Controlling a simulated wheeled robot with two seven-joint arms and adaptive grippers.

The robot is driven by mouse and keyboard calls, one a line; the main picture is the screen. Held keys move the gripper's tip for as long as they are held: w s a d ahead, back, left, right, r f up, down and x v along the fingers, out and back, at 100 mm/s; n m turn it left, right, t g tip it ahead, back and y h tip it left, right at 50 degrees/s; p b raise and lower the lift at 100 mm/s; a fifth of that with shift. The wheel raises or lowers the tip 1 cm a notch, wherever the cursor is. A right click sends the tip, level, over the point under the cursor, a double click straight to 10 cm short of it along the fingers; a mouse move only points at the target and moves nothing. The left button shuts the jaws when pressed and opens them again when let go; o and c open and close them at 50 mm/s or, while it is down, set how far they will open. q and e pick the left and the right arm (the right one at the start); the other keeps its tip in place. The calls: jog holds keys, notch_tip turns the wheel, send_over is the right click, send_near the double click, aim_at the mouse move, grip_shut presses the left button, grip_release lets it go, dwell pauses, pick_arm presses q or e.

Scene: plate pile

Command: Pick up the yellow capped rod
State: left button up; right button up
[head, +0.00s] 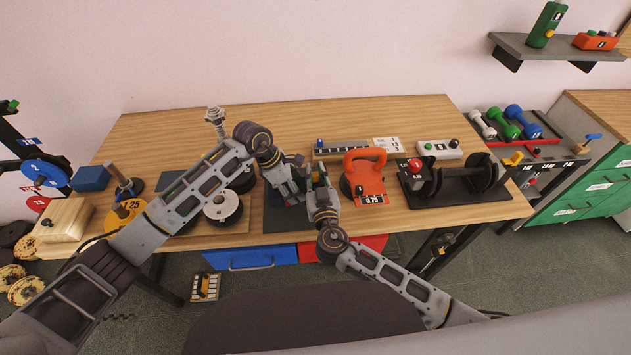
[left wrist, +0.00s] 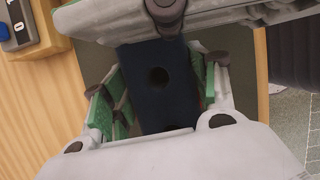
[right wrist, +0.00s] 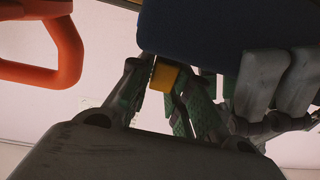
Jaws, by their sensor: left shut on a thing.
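My left gripper (head: 289,190) is shut on a dark blue block with a round hole; the block (left wrist: 180,105) fills the space between its green-padded fingers in the left wrist view. The block (right wrist: 215,30) also shows at the top of the right wrist view. A yellow cap (right wrist: 164,75) sticks out below it; any rod behind the cap is hidden. My right gripper (head: 316,175) is beside the left one, and its fingers (right wrist: 163,92) stand on either side of the cap. I cannot tell whether they press on it.
An orange kettlebell (head: 364,160) stands close to the right of my grippers. A black dumbbell rack (head: 465,195) is farther right. A white-and-black weight disc (head: 222,208) lies left of my left gripper. Blue (head: 250,257) and red drawers hang below the wooden tabletop (head: 170,125).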

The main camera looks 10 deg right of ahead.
pick_arm(q)
jog(key=shift+r, duration=0.1)
pick_arm(e)
grip_shut()
jog(key=shift+r, duration=0.1)
jog(key=shift+r, duration=0.75)
notch_tip(320, 180, up, 6)
jog(key=shift+f, duration=0.25)
jog(key=s+d, duration=0.1)
jog(key=s, duration=1.7)
jog(key=shift+d, duration=0.15)
pick_arm(q)
jog(key=o, duration=1.2)
